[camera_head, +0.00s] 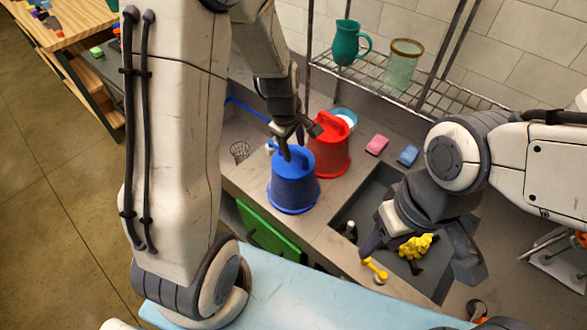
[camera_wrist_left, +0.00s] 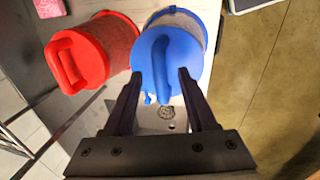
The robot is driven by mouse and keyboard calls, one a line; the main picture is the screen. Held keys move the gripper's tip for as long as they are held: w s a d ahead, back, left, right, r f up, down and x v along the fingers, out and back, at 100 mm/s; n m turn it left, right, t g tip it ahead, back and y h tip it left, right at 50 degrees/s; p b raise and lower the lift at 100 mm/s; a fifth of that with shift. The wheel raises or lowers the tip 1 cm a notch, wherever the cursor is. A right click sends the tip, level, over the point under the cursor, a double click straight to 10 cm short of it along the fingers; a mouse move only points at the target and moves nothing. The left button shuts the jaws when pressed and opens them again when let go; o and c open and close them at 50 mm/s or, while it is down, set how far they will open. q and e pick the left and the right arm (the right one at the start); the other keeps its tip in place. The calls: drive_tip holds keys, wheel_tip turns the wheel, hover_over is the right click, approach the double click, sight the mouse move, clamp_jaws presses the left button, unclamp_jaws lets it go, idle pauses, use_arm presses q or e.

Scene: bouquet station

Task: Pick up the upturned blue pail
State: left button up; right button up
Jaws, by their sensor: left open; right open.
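The upturned blue pail (camera_head: 293,190) stands on the grey counter near its front edge, wide rim down. My left gripper (camera_head: 294,140) is open just over its top. In the left wrist view the pail (camera_wrist_left: 196,28) has a raised blue grip (camera_wrist_left: 160,62) that lies between the two open fingertips (camera_wrist_left: 159,76). I cannot tell whether a finger touches it. An upturned red pail (camera_head: 331,155) stands right behind the blue one; it also shows in the left wrist view (camera_wrist_left: 112,36). My right gripper (camera_head: 420,256) is open and empty over the sink.
The sink (camera_head: 345,212) holds yellow gloves (camera_head: 416,246). A pink sponge (camera_head: 377,145) and a blue sponge (camera_head: 408,155) lie behind it. A wire rack (camera_head: 440,97) holds a teal jug (camera_head: 347,45) and a green glass (camera_head: 402,68).

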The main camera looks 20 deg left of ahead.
use_arm(q)
drive_tip(key=shift+w+d+f, duration=0.1)
drive_tip(key=shift+w+f, duration=0.05)
drive_tip(key=shift+f, duration=0.5)
drive_tip(key=shift+w+f, duration=0.1)
drive_tip(key=shift+f, duration=0.55)
clamp_jaws()
idle(0.4)
